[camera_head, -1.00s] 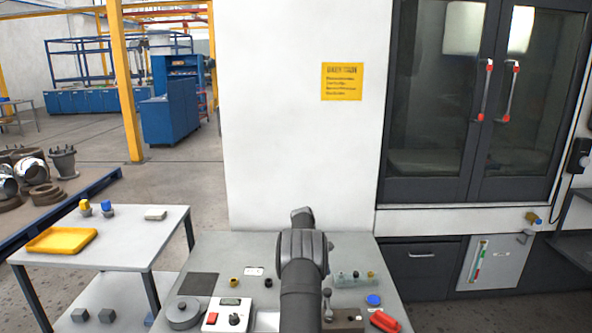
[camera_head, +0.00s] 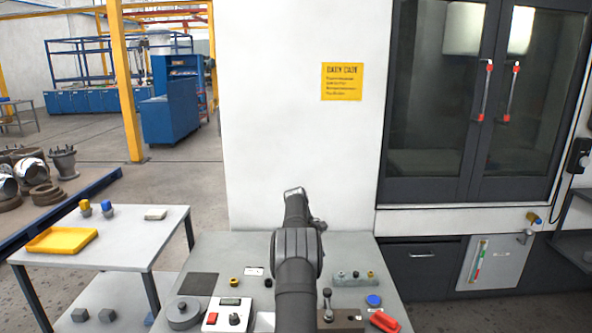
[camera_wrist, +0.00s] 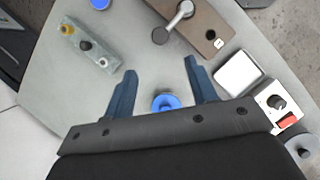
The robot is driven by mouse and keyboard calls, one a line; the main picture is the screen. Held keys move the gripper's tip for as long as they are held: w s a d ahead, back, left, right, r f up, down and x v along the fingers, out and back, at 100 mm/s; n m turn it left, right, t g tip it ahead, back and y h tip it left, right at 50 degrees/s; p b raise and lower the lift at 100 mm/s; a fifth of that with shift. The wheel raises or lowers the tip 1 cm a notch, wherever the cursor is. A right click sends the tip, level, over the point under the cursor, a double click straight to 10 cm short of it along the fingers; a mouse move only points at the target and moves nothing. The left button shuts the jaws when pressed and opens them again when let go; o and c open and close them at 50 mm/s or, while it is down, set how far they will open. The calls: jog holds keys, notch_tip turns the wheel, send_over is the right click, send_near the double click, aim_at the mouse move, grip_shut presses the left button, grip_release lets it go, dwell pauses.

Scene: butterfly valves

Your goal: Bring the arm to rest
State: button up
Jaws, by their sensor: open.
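My arm (camera_head: 296,255) rises through the middle of the head view, over the grey worktable (camera_head: 240,245). It hides part of the tabletop, and the jaws cannot be made out there. In the wrist view my gripper (camera_wrist: 160,68) is open, with two dark blue fingers spread apart.
The worktable holds a brown lever plate (camera_wrist: 195,25), a fitting block (camera_wrist: 88,45), a blue disc (camera_head: 374,300), a red piece (camera_head: 384,321) and a control box (camera_head: 227,315). A side table (camera_head: 130,240) with a yellow tray (camera_head: 62,240) stands left. A white wall (camera_head: 300,150) rises behind.

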aim_at(327, 290)
jog(key=x, duration=1.2)
jog(key=shift+s+d+f, duration=0.1)
jog(key=shift+d+f, duration=0.05)
jog(key=shift+f, duration=0.25)
jog(key=n+t, duration=0.1)
jog(key=n, duration=0.1)
jog(key=shift+r+n+h, duration=0.1)
jog(key=shift+n+h, duration=0.2)
jog(key=n+t, duration=0.1)
jog(key=n, duration=0.1)
jog(key=n+t, duration=0.1)
jog(key=n, duration=0.2)
jog(key=shift+s, duration=0.15)
jog(key=n, duration=0.2)
jog(key=n+t, duration=0.1)
jog(key=n, duration=0.1)
jog(key=shift+s+n+t, duration=0.1)
jog(key=shift+n+t, duration=0.2)
jog(key=shift+n+t+y, duration=0.4)
jog(key=shift+n+t, duration=0.2)
jog(key=shift+n, duration=1.1)
jog(key=shift+m, duration=0.3)
